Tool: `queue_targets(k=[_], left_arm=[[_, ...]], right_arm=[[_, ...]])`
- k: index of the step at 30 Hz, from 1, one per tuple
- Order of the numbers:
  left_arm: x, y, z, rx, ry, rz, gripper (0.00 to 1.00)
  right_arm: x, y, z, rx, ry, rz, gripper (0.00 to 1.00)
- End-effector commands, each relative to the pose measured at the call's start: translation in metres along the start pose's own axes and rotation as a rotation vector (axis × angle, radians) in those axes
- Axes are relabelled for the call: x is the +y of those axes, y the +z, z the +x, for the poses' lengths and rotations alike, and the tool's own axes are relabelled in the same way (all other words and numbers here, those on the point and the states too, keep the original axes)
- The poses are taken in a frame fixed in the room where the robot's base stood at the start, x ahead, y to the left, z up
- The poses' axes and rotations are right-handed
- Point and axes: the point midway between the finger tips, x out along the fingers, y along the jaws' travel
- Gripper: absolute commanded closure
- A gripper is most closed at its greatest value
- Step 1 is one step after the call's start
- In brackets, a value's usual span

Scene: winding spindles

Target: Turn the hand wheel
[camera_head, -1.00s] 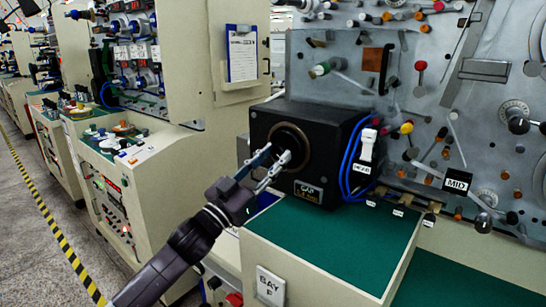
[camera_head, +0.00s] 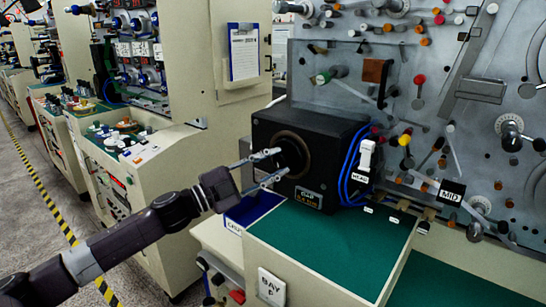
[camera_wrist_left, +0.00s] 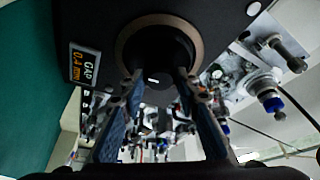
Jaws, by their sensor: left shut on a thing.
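The hand wheel (camera_head: 305,152) is a dark round wheel with a brownish rim on the front of a black box (camera_head: 340,135). A label reading GAP 0.4 mm (camera_head: 308,197) sits below it. My left gripper (camera_head: 280,164) reaches in from the left, its two fingers on either side of the wheel's dark hub, shut on it. In the left wrist view, the left gripper (camera_wrist_left: 157,76) points at the hub, which bears a small white mark, and the brown ring of the hand wheel (camera_wrist_left: 160,18) surrounds it. The exact finger contact is dark. My right gripper is not in view.
A green-topped bench (camera_head: 325,245) marked BAY F stands below the box. A blue tray (camera_head: 252,208) lies left of it. Blue cables (camera_head: 350,165) run along the box's right side. A grey panel of spindles (camera_head: 450,100) stands behind. Floor at the left is open.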

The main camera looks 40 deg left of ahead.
Motion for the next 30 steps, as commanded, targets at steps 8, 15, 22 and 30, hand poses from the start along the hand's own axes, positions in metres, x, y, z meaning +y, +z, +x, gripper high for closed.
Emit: queue_targets(k=[8,15,22,30], left_arm=[[-0.007,-0.002,0.001,-0.003,0.099,0.238,0.95],[-0.008,-0.001,0.001,-0.004,0.166,0.402,0.95],[-0.007,-0.001,0.001,-0.004,0.206,0.503,0.95],[-0.007,0.0,0.001,-0.005,0.224,0.551,0.95]], right_arm=[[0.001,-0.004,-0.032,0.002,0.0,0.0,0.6],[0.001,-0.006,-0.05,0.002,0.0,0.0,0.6],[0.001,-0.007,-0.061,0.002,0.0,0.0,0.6],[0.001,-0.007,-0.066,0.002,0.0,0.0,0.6]])
